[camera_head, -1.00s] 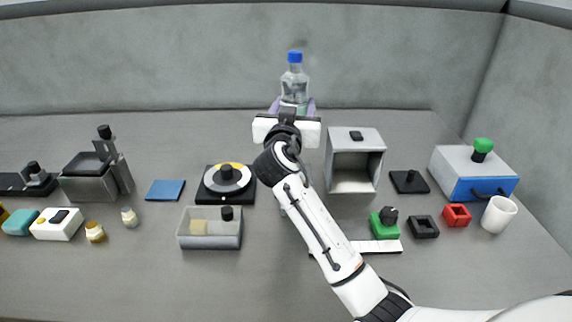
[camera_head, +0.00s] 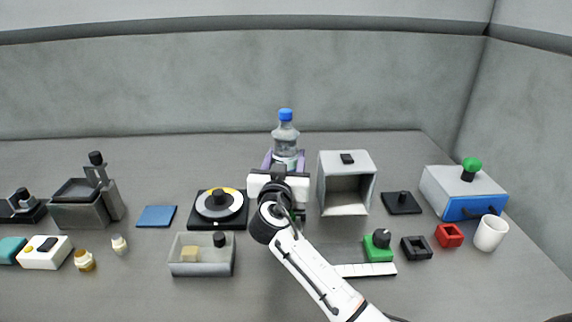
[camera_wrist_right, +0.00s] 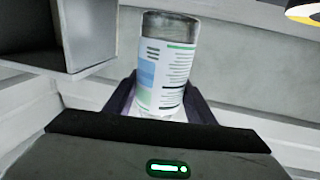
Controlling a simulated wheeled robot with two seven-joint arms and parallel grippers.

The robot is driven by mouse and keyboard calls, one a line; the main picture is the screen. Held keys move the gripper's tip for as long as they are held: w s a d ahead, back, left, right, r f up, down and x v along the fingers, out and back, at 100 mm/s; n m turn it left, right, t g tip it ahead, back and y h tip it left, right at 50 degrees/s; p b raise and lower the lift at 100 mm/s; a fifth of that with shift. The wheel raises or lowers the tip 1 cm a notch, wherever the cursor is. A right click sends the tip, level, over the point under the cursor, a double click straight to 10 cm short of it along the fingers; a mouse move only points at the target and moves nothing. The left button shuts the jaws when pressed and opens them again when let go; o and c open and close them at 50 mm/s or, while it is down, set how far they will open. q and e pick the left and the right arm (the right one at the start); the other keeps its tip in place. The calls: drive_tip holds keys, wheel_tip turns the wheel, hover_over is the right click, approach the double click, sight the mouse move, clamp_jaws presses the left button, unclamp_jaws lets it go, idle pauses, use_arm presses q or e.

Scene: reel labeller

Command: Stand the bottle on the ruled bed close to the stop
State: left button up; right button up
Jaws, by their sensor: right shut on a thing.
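The clear bottle (camera_head: 285,138) with a blue cap is upright in the head view. The ruled bed shows as a white marked strip (camera_head: 366,270) at front right, partly hidden by my right arm. The bottle is apart from both. My left gripper is out of view.
An open grey box (camera_head: 346,156) stands just right of the gripper. A turntable (camera_head: 219,205) and a clear-walled bin (camera_head: 202,269) are to the left. Black (camera_head: 416,248) and red (camera_head: 449,236) square holders and a white mug (camera_head: 490,233) lie right of the green block.

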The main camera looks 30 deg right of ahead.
drive_tip(key=shift+f, duration=0.7)
drive_tip(key=shift+f+b, duration=0.2)
drive_tip(key=shift+b, duration=0.1)
drive_tip(key=o, duration=1.5)
